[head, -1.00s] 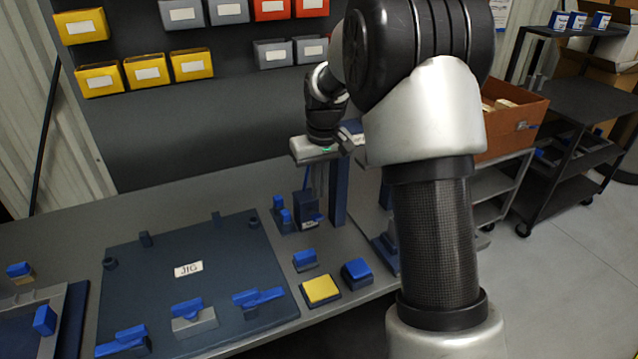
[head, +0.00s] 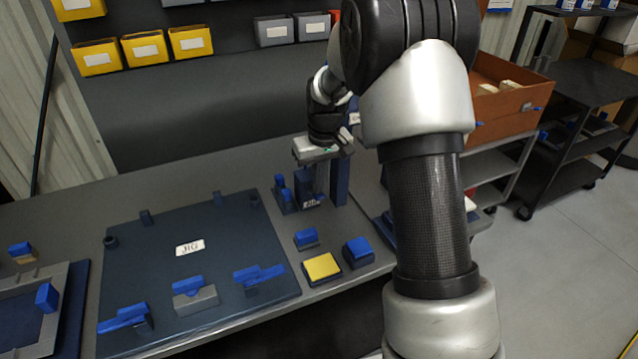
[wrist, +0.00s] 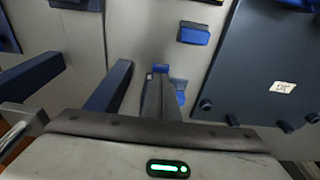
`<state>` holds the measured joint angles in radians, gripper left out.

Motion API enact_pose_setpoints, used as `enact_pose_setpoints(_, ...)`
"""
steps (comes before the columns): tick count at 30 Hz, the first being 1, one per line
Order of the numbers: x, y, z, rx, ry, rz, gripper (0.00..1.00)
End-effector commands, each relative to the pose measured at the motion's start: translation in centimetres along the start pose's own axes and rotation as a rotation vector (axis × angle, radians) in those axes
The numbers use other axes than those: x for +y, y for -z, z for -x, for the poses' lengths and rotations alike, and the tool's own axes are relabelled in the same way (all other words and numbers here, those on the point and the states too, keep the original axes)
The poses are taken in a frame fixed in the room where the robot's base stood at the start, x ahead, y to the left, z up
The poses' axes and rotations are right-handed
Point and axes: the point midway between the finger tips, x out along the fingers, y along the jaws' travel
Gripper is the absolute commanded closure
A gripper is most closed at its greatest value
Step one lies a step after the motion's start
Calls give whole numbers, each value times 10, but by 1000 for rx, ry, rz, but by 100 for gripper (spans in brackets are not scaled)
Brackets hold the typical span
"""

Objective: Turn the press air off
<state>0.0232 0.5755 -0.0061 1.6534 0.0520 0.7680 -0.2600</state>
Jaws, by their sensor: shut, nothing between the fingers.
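A dark blue block with a white label (head: 311,203) stands on the bench beside a dark blue upright post (head: 339,185); its lettering is too small to read, and I cannot tell for sure that it is the press air control. A small fixture with blue tops (head: 281,190) stands just left of it. My gripper (head: 321,187) points down at the labelled block, its fingers shut and empty. In the wrist view the fingertips (wrist: 161,75) are together, close over a small blue part. Whether they touch it is hidden.
The jig plate (head: 190,220) with several blue clamps lies to the left. A yellow-topped block (head: 321,267) and blue blocks (head: 357,251) sit near the front edge. Yellow bins (head: 193,42) hang behind. An orange box (head: 505,100) is on the right.

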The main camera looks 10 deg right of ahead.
Motion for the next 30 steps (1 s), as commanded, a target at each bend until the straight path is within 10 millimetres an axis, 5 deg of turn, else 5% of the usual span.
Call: enact_pose_setpoints(30, 0, -26, -32, 250, 0, -1, 100)
